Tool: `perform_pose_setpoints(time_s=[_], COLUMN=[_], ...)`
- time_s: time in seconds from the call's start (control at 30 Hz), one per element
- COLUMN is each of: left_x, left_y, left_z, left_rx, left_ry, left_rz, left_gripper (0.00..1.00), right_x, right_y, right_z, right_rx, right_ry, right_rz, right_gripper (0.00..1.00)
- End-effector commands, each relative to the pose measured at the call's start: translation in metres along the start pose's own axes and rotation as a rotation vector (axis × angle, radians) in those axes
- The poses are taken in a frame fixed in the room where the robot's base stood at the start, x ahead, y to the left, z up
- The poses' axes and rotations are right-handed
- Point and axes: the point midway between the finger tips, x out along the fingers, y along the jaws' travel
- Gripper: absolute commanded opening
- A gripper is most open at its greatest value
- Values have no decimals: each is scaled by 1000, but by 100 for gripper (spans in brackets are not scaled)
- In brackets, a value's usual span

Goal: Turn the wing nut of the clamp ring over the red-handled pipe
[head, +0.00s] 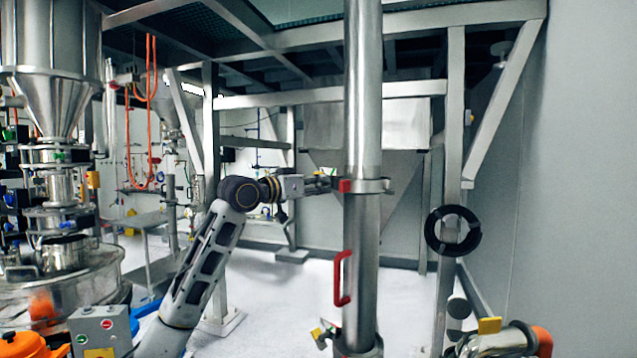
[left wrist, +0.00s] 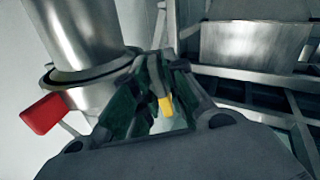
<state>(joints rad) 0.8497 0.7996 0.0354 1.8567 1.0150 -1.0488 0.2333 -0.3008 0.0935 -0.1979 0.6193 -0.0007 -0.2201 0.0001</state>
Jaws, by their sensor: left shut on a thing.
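The upright steel pipe (head: 360,235) stands in the middle of the head view, with a red handle (head: 342,278) on its side. A clamp ring (head: 372,186) goes around the pipe above that handle; it also shows in the left wrist view (left wrist: 95,72), with a red block (left wrist: 44,113) sticking out. My left gripper (head: 326,184) is at the ring's left side. Its fingers (left wrist: 158,88) are closed around the yellow wing nut (left wrist: 165,105), which shows partly between them. The rest of the nut is hidden by the fingers. My right gripper is not in view.
A second clamp (head: 358,348) with red and yellow parts sits low on the pipe. A steel frame post (head: 453,150) and a black ring (head: 453,231) stand to the right. Steel sifting machines (head: 65,265) fill the left. The pale floor (head: 285,285) is clear around the pipe.

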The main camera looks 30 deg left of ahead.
Motion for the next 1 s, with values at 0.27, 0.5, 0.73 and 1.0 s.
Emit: perform_pose_setpoints(time_s=[0.27,0.5,0.73,1.0], left_x=[0,0,0,0], left_y=[2,2,2,2], left_z=[-1,-1,-1,-1], left_rx=[-234,-412,-520,-563], left_ry=[-2,-2,-1,0], left_rz=[1,-1,0,-1], left_gripper=[0,0,0,0], right_x=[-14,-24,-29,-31], right_y=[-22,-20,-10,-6], right_z=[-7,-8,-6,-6], right_rx=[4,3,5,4], right_ry=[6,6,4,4], right_rz=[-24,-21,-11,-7], right_gripper=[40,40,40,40])
